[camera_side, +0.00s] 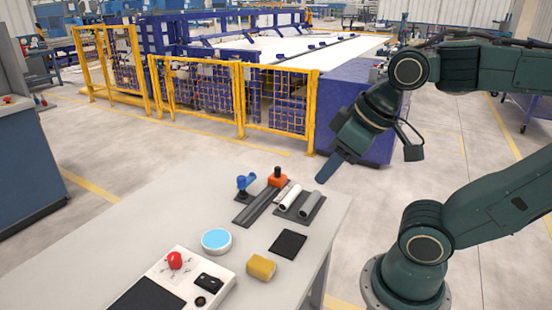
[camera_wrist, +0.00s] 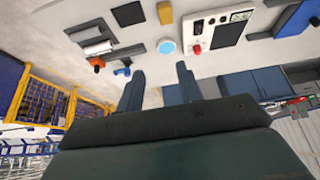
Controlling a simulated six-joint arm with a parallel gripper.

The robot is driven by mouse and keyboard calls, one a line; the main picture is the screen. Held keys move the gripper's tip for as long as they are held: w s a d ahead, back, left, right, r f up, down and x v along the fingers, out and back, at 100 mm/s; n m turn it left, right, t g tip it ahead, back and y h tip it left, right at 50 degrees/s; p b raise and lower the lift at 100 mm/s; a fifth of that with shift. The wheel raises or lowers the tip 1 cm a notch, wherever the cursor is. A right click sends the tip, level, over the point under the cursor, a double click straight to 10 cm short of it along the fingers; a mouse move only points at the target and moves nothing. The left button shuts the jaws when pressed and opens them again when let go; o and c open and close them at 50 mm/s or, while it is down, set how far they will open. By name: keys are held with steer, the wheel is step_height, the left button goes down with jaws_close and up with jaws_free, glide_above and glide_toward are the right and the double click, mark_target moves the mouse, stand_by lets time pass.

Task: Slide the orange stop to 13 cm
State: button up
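The orange stop (camera_side: 278,179), with a black knob on top, sits at the far end of a dark rail (camera_side: 258,208) on the table. A short pale strip lies beside the rail; its marks are too small to read. In the wrist view the stop (camera_wrist: 97,62) shows left of my fingers. My gripper (camera_side: 322,178) is in the air to the right of the stop, beyond the pipes in the side view, apart from everything. In the wrist view its two fingers (camera_wrist: 161,84) are spread with nothing between them.
A white pipe (camera_side: 291,197) and a grey pipe (camera_side: 310,204) lie on a dark holder right of the rail. A blue fitting (camera_side: 244,183) stands left of it. A black pad (camera_side: 288,244), yellow block (camera_side: 261,267), blue-topped disc (camera_side: 216,241) and red-button panel (camera_side: 174,261) are nearer.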

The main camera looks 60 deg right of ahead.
steer(key=shift+o, duration=0.2)
steer(key=shift+o, duration=0.5)
steer(key=w+d+r+m+g, duration=0.1)
steer(key=w+d+g, duration=0.1)
steer(key=w+d, duration=0.6)
steer(key=w+d+r+g, duration=0.15)
steer(key=w+d, duration=0.25)
steer(key=w, duration=0.7)
steer(key=w+d+f, duration=0.3)
steer(key=d+f, duration=0.2)
steer(key=d, duration=0.2)
steer(key=w+d+f+g, duration=0.1)
steer(key=w+d+f, duration=0.2)
steer(key=d+f, duration=0.2)
steer(key=w+d+f+m+g, duration=0.1)
steer(key=w+d+f, duration=0.2)
steer(key=d, duration=0.6)
step_height(320, 180, down, 3)
steer(key=shift+w+d+r, duration=0.2)
steer(key=shift+w+d, duration=0.1)
steer(key=shift+w, duration=0.05)
steer(key=shift+f, duration=0.15)
